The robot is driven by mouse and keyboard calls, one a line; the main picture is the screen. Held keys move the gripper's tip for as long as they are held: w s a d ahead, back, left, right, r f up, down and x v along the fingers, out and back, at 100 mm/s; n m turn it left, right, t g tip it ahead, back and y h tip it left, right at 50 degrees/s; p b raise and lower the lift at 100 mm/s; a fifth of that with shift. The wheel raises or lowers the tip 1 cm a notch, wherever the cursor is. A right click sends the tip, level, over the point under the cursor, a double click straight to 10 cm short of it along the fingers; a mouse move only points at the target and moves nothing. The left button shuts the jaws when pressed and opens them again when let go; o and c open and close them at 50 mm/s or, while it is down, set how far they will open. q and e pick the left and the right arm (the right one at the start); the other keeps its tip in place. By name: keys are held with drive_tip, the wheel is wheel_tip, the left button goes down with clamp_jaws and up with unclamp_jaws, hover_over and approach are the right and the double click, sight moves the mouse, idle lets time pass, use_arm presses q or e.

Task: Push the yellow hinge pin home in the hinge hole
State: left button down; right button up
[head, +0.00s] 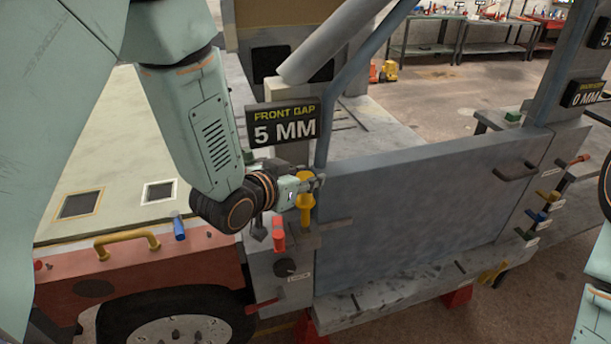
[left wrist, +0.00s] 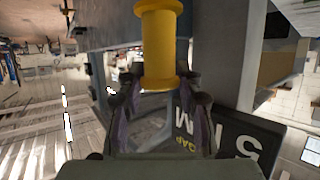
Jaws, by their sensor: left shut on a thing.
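The yellow hinge pin (head: 306,201) is upright at the front edge of the blue-grey door (head: 420,205), beside the post. My left gripper (head: 314,182) is shut on the pin near its upper part. In the left wrist view the flanged yellow pin (left wrist: 160,45) shows at the tips of my left gripper (left wrist: 161,92), with a finger on each side. The hinge hole is not visible, and I cannot tell how deep the pin sits. My right gripper is out of view.
A "FRONT GAP 5 MM" sign (head: 283,124) stands just above my left wrist. A red-topped part (head: 278,234) and a black knob (head: 285,267) are below it. The red panel's yellow handle (head: 127,243) is at left. Coloured pieces (head: 541,207) sit at the door's far side.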

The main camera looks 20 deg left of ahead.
sight(306, 207)
use_arm(q)
drive_tip(key=shift+s+r, duration=0.1)
idle(0.3)
drive_tip(key=shift+f, duration=0.35)
drive_tip(key=shift+f+b, duration=0.3)
drive_tip(key=shift+b, duration=0.15)
drive_tip(key=shift+f+b, duration=0.3)
drive_tip(key=shift+f, duration=0.4)
drive_tip(key=shift+f+b, duration=2.3)
drive_tip(key=shift+f, duration=0.45)
drive_tip(key=c, duration=0.8)
unclamp_jaws()
